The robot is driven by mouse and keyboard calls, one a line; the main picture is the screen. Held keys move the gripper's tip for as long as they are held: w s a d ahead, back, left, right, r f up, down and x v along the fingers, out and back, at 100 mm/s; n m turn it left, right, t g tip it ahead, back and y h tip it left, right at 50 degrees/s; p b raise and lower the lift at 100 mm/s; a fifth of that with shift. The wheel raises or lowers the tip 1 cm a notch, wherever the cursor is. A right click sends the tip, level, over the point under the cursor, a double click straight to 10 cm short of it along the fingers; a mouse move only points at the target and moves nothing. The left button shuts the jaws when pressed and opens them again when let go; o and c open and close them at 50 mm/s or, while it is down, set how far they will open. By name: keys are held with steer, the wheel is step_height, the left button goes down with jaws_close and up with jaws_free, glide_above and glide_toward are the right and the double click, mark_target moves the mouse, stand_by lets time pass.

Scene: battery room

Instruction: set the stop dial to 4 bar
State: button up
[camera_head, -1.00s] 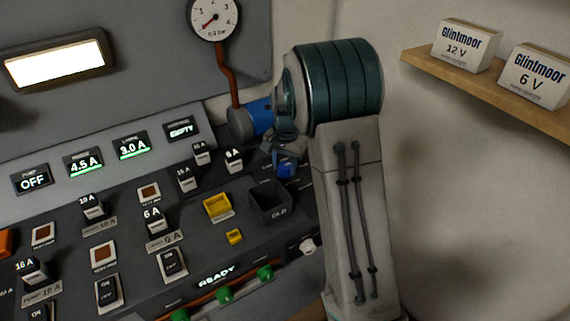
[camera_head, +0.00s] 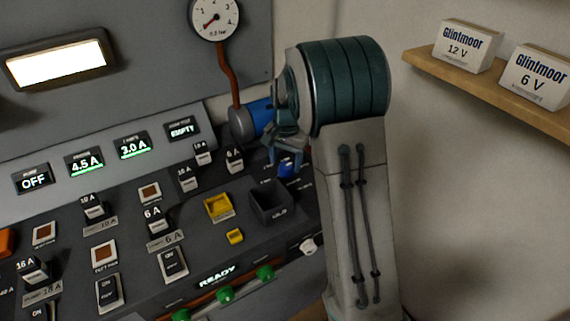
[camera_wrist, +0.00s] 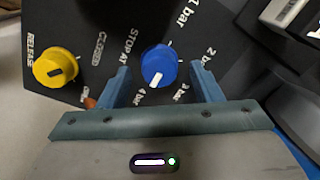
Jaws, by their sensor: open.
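The stop dial is a blue round knob with a white pointer (camera_wrist: 159,64), seen in the wrist view. Its pointer aims down-left in the picture, toward the "4 bar" label. The labels "1 bar", "2 bar" and "3 bar" run round its right side. My gripper (camera_wrist: 162,88) is open, with one blue finger on each side of the dial and a gap to both. In the head view, my gripper (camera_head: 285,156) is over the blue dial (camera_head: 286,169), which it partly hides.
A yellow "RELEASE" knob (camera_wrist: 55,68) is left of the dial in the wrist view. A pressure gauge (camera_head: 214,18) has its needle low on the scale. A dark bin (camera_head: 271,203) and several fuse blocks stand on the panel. A shelf (camera_head: 490,82) carries Glintmoor boxes.

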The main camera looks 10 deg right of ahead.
mark_target(286, 166)
step_height(286, 166, up, 12)
steer(key=shift+d, duration=0.15)
steer(key=shift+s, duration=0.1)
